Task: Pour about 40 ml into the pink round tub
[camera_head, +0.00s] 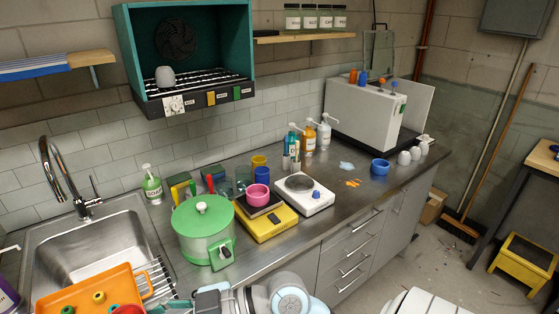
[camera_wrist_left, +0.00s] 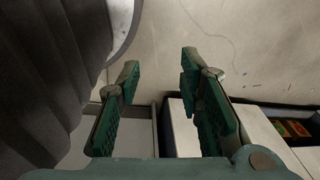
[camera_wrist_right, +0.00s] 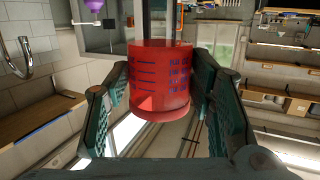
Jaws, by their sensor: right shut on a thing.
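The pink round tub (camera_head: 258,194) sits on a dark plate on the yellow scale (camera_head: 268,221) on the counter. My right gripper (camera_wrist_right: 160,72) is shut on a red beaker (camera_wrist_right: 158,85) with blue graduation marks. In the head view the red beaker (camera_head: 128,309) shows only partly, at the bottom edge by the orange tray, left of and apart from the tub. Its contents are hidden. My left gripper (camera_wrist_left: 160,64) is open and empty over the floor, and is not seen in the head view.
A green lidded pot (camera_head: 202,228) stands between the sink side and the scale. A white hotplate (camera_head: 304,197) is right of the scale. Blue and yellow cups stand behind the tub. The orange tray (camera_head: 75,292) holds several small coloured things.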

